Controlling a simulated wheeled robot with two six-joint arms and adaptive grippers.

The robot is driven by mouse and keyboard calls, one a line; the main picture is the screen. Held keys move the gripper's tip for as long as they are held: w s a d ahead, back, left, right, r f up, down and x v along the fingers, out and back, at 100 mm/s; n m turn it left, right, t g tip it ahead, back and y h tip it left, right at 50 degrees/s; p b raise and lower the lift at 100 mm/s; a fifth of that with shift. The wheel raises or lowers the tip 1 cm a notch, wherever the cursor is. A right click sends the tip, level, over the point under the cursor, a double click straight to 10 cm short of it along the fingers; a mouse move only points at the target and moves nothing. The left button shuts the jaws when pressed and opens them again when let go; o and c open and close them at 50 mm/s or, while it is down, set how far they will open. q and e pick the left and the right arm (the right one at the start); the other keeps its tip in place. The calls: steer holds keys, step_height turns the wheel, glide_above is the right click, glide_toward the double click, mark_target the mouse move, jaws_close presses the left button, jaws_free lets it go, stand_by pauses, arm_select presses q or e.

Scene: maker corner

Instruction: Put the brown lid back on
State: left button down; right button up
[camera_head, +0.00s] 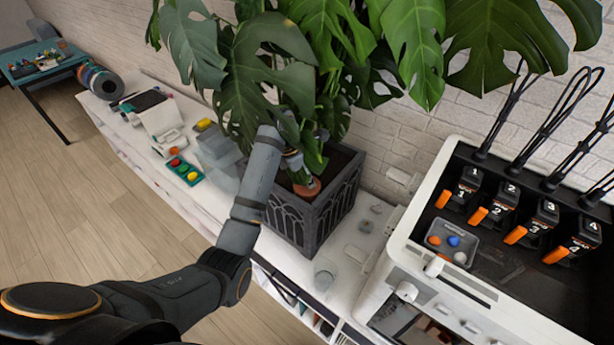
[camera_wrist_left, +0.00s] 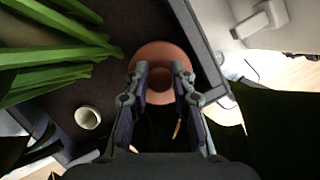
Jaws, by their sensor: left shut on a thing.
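The brown lid (camera_head: 307,188) is a round terracotta-coloured disc with a knob. In the left wrist view the lid (camera_wrist_left: 160,52) lies between my left fingers, which are shut on its knob. My left gripper (camera_head: 293,160) reaches over the dark square planter (camera_head: 312,222), partly hidden by leaves. The lid is over the planter's soil; I cannot tell whether it touches the soil. A clear glass vessel (camera_head: 325,274) stands on the white top in front of the planter, with no lid seen on it. My right gripper is not in view.
Large monstera leaves (camera_head: 265,75) hang around my left arm. A printer-like machine (camera_head: 400,235) stands at right. Clear containers (camera_head: 218,155) and a green tray (camera_head: 184,171) lie left of the planter. A small cream cup-like thing (camera_wrist_left: 87,117) shows in the left wrist view.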

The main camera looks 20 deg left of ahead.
arm_select(q)
steer(key=shift+r, duration=0.2)
steer(key=shift+w, duration=0.1)
stand_by(0.7)
stand_by(0.5)
steer(key=c, duration=1.1)
jaws_free()
steer(key=shift+o, duration=0.4)
steer(key=o, duration=0.4)
steer(key=shift+o, duration=0.2)
steer(key=shift+r, duration=3.45)
